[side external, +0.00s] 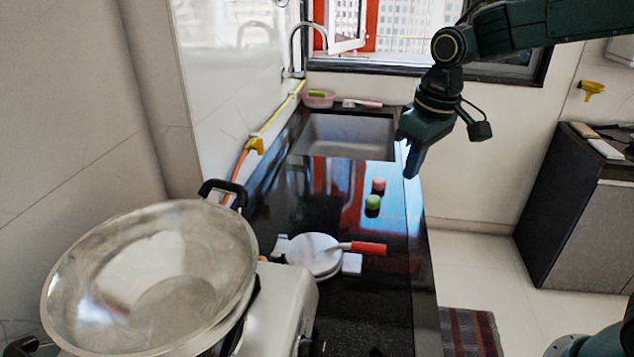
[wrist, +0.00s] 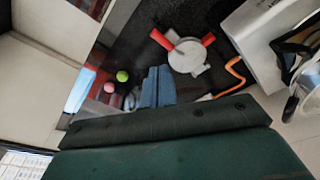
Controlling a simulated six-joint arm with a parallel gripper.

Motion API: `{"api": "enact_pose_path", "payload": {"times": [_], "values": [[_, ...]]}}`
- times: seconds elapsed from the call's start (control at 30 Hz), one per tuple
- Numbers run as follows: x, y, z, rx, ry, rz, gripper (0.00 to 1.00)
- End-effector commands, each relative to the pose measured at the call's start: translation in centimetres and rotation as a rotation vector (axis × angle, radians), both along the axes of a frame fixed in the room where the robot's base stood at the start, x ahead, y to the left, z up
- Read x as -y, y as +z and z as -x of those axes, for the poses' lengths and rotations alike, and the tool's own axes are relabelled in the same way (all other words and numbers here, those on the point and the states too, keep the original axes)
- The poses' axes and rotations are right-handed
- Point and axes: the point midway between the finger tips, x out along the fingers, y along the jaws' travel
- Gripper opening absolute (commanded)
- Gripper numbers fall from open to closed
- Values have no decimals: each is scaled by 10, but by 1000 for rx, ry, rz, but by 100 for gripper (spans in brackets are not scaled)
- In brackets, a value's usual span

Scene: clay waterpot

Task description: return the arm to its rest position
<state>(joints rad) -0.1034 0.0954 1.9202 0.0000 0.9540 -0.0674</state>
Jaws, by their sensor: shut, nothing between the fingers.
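My gripper (side external: 411,170) hangs in the air at the end of my dark green arm, over the right edge of the counter near the sink in the side external view. Its fingers point down and are shut with nothing between them. In the wrist view the bluish fingers of my gripper (wrist: 158,78) lie together, and my green wrist housing fills the lower part. No clay waterpot can be made out in either view.
The black counter (side external: 380,315) holds a pink ball (side external: 378,184), a green ball (side external: 372,203) and a white round board (side external: 314,254) with a red-handled tool (side external: 368,248). A large metal bowl (side external: 150,275) stands front left. A sink (side external: 345,135) and window lie behind; a cabinet (side external: 575,220) stands right.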

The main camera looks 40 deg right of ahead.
Motion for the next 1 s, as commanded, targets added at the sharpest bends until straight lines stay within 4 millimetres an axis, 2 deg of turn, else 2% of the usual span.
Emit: {"api": "enact_pose_path", "payload": {"times": [0.2, 0.43, 0.73, 1.0], "values": [[12, 25, 45, 68, -36, -9, 0], [23, 40, 91, 135, -70, -17, 0], [33, 44, 151, 221, -116, -28, 0], [39, 35, 195, 291, -151, -36, 0]]}}
